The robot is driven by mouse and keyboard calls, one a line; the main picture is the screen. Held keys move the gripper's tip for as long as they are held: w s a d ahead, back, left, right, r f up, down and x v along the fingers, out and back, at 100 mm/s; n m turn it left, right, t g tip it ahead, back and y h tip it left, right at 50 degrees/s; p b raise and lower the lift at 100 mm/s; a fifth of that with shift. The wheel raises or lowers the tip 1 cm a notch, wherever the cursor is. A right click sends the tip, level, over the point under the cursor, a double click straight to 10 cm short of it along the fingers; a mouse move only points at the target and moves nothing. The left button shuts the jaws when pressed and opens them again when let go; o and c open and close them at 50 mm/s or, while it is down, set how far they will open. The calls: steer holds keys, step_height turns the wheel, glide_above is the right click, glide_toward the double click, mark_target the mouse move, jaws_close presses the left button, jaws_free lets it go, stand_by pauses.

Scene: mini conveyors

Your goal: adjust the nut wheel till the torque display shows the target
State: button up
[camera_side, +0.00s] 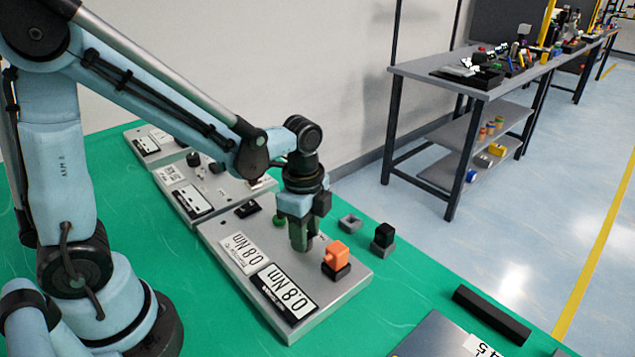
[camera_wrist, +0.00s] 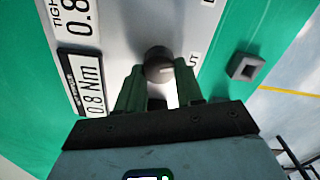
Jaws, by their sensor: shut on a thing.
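The nut wheel (camera_wrist: 159,62) is a dark round knob with a pale pointer mark, on a grey panel (camera_side: 350,291). My gripper (camera_wrist: 158,78) has one green-lit finger on each side of the wheel and is shut on it. In the side view my gripper (camera_side: 299,243) points straight down at the panel and hides the wheel. The black-framed torque display (camera_side: 288,290) reads 0.8 Nm, and it also shows in the wrist view (camera_wrist: 85,84). The white target plate (camera_side: 244,253) beside it reads 0.8 Nm too.
An orange block on a dark base (camera_side: 337,258) stands at the panel's right end, close to my gripper. A black switch (camera_side: 247,209) and a green button (camera_side: 279,219) lie behind. A grey square ring (camera_side: 349,223) and a black-topped block (camera_side: 383,237) stand on the green mat.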

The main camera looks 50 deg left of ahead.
mark_target(285, 249)
steer(key=o, duration=1)
steer(key=shift+o, duration=0.2)
step_height(285, 249, up, 12)
stand_by(0.5)
steer(key=s+a+n+t, duration=0.1)
steer(key=n+t, duration=0.1)
steer(key=n, duration=0.2)
steer(key=s+a+f+n+t, duration=0.1)
steer(key=n+t, duration=0.1)
steer(key=n, duration=0.3)
steer(key=s+a+f+n+t, duration=0.1)
steer(key=n+t, duration=0.2)
steer(key=n, duration=0.2)
steer(key=shift+s+f, duration=0.15)
steer(key=shift+s, duration=0.25)
